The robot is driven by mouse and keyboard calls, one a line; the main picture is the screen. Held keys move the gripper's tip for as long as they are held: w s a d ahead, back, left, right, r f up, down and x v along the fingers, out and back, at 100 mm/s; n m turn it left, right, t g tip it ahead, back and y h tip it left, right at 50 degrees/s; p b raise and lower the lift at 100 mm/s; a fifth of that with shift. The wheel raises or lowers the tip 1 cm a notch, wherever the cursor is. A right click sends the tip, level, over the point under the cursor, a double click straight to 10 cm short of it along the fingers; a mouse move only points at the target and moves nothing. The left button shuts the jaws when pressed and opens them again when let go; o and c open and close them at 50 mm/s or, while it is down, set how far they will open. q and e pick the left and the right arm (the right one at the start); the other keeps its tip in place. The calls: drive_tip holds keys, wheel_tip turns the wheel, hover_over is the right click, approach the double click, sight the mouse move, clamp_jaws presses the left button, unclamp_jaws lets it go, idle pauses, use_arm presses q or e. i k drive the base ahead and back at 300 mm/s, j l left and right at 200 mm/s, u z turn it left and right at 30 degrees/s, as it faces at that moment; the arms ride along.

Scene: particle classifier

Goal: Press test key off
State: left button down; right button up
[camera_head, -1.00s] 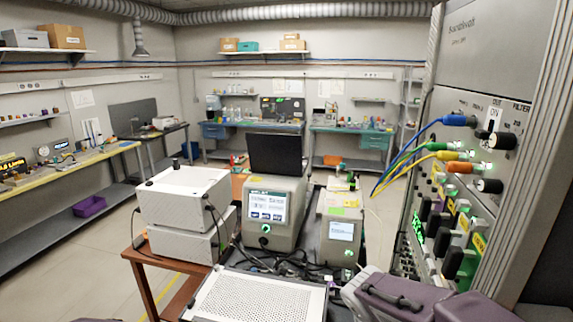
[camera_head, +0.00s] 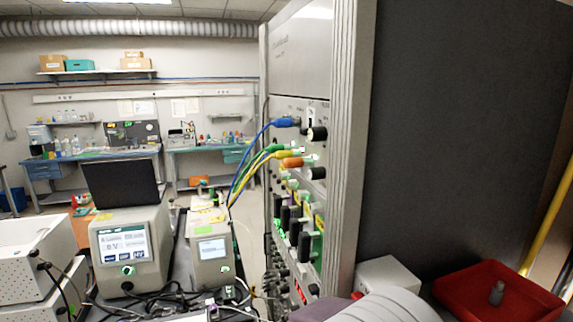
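The grey instrument rack (camera_head: 302,50) stands right of centre, its control panel seen at a steep angle. The panel carries black knobs (camera_head: 317,134), a row of dark keys or handles (camera_head: 295,230) and small green lights. I cannot tell which part is the test key; labels are too small to read. Blue (camera_head: 285,122), green and yellow cables plug into the panel, and an orange plug (camera_head: 293,162) sits below them. Neither of my grippers is in view. Only a grey and purple part of my arm shows at the bottom, right of centre.
Two instruments with lit screens (camera_head: 124,247) (camera_head: 212,249) stand left of the rack, with loose cables in front. White boxes (camera_head: 28,255) are at far left. A red tray (camera_head: 492,292) holding a small grey object lies at lower right, beside the rack's dark side (camera_head: 450,140).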

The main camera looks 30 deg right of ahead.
sight(300, 270)
drive_tip(key=z, duration=1.15)
